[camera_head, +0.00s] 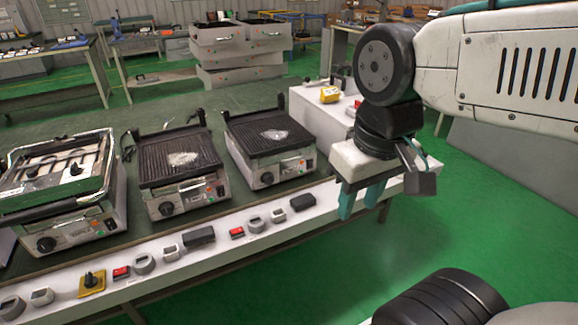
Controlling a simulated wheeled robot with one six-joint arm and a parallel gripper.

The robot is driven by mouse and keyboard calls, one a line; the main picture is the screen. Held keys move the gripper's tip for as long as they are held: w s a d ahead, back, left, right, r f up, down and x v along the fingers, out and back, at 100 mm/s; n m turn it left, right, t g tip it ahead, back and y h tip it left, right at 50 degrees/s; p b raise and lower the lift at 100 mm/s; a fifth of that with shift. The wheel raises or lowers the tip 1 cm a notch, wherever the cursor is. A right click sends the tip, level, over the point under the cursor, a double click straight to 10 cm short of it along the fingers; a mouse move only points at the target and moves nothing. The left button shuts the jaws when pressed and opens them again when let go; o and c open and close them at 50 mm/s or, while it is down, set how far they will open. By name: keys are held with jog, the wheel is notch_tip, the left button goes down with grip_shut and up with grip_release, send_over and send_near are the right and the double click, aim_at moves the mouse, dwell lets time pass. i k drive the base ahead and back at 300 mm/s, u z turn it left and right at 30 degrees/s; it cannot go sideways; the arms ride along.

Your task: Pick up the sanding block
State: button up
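I cannot tell for sure which thing is the sanding block. A small yellow block (330,94) lies on the white box behind my arm. Dark, flat blocks lie on the white front ledge, one at its middle (198,238) and one farther right (302,202). My gripper (360,204) points down near the right end of the ledge, right of the right dark block. Its two teal fingers stand apart with nothing visible between them. The gripper is apart from the yellow block and the dark blocks.
Three grill units (268,145) stand on the green workbench (190,95) behind the ledge (135,282). Red switches, grey rings and a yellow-plated knob (92,282) line the ledge. A stack of metal housings (240,50) stands behind. The green floor at right is clear.

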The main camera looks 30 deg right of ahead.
aim_at(303, 201)
jog(key=z, duration=0.55)
jog(key=k, duration=0.65)
jog(key=u, duration=0.25)
jog(key=i, duration=1.6)
jog(key=z, duration=0.85)
